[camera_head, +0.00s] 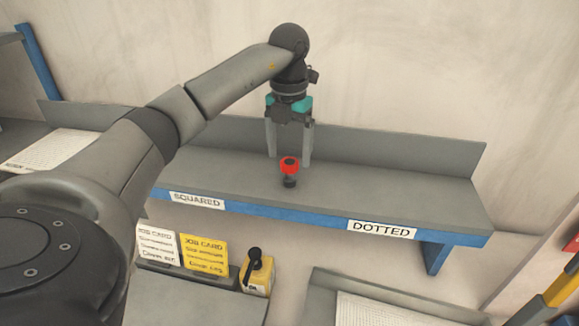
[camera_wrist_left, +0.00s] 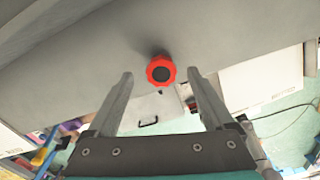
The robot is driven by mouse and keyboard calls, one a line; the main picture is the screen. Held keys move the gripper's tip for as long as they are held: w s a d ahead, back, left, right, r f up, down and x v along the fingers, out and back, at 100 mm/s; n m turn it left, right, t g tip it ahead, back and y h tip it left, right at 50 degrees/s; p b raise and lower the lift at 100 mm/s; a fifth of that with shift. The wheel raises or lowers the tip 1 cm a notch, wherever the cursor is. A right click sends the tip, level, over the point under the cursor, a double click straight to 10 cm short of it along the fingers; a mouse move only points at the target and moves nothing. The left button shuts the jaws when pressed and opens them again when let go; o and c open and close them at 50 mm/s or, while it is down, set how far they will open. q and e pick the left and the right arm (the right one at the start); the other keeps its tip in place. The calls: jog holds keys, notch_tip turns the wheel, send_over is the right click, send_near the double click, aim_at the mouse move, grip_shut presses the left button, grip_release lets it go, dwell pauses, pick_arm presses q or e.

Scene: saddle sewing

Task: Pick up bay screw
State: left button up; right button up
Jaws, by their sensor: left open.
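The bay screw (camera_head: 289,168) has a red knob on a dark stem and stands upright on the grey shelf (camera_head: 400,188), between the SQUARED and DOTTED labels. In the left wrist view its red knob (camera_wrist_left: 161,70) shows from above, with a dark centre. My left gripper (camera_head: 289,160) points down just behind the screw in the head view, its two fingers apart and empty. In the left wrist view the left gripper's fingertips (camera_wrist_left: 160,74) lie to either side of the knob; I cannot tell whether they are level with it. My right gripper is out of view.
The SQUARED label (camera_head: 197,200) and DOTTED label (camera_head: 381,229) are on the shelf's blue front edge. Below stand a white job card (camera_head: 158,247), a yellow job card (camera_head: 205,256) and a yellow box with a black lever (camera_head: 257,276). The shelf around the screw is clear.

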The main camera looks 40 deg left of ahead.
aim_at(289, 162)
pick_arm(q)
jog(key=shift+s+d+f+p, duration=0.1)
jog(key=shift+f+p, duration=0.3)
jog(key=shift+f, duration=1.85)
jog(key=shift+c, duration=0.3)
grip_shut()
